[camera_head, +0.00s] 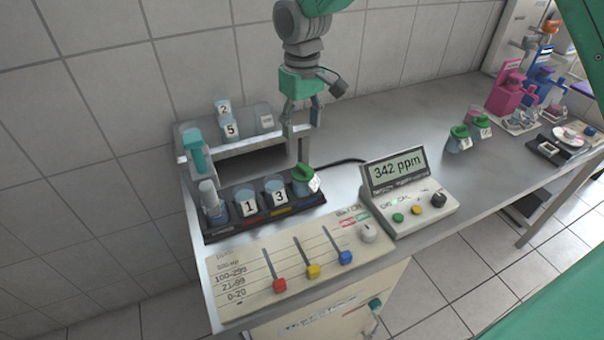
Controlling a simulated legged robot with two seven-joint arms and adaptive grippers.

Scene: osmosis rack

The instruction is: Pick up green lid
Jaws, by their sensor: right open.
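A green lid (303,172) sits on a jar (307,187) at the right end of the dark tray on the rack. Two more jars with green lids (460,131) (482,121) stand farther right on the metal table. My right gripper (302,115) comes down from the top centre. It is open and empty, above the lidded jar and apart from its lid. My left gripper is not in view.
The tray (262,222) also holds jars 1 (246,204) and 3 (276,194). Jars 2 and 5 stand on the raised shelf (245,146) behind. A slider panel (245,270) and a 342 ppm meter (408,205) lie in front. The table's middle is clear.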

